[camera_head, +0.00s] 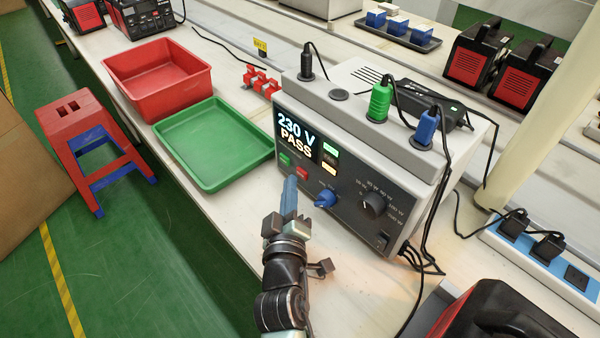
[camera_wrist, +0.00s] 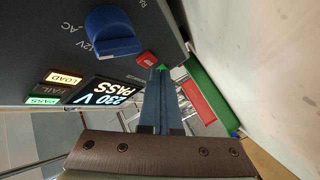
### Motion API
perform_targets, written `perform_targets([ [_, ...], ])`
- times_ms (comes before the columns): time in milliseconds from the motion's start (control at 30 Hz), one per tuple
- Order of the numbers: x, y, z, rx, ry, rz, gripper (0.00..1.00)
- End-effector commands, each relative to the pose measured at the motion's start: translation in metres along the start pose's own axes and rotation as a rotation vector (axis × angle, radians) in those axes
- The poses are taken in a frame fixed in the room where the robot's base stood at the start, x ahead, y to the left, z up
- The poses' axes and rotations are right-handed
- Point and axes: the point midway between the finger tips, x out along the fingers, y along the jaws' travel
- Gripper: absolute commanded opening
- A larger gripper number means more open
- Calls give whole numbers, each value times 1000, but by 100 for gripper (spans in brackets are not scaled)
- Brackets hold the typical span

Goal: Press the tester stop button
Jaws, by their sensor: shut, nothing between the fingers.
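The tester (camera_head: 345,170) is a grey box with a dark front panel, and its display (camera_head: 296,132) reads "230 V PASS". A red button (camera_head: 301,173) sits low on the panel beside a green button (camera_head: 285,159). My gripper (camera_head: 290,181) is shut and empty, with blue fingers pointing up in front of the panel, just below the red button. In the wrist view, the red button (camera_wrist: 147,58) is right by the fingertips (camera_wrist: 159,72), which partly hide the green button (camera_wrist: 162,67). I cannot tell whether they touch the panel.
A blue knob (camera_head: 325,198) and a black dial (camera_head: 373,204) sit right of the buttons. A green tray (camera_head: 213,183) and a red bin (camera_head: 157,82) stand on the bench at left. Cables hang at the tester's right side. The bench in front is mostly clear.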

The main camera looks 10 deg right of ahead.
Motion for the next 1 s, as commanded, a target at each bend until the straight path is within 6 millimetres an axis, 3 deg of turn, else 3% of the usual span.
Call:
perform_targets([
  [1000,7,5,5,0,1,0,0],
])
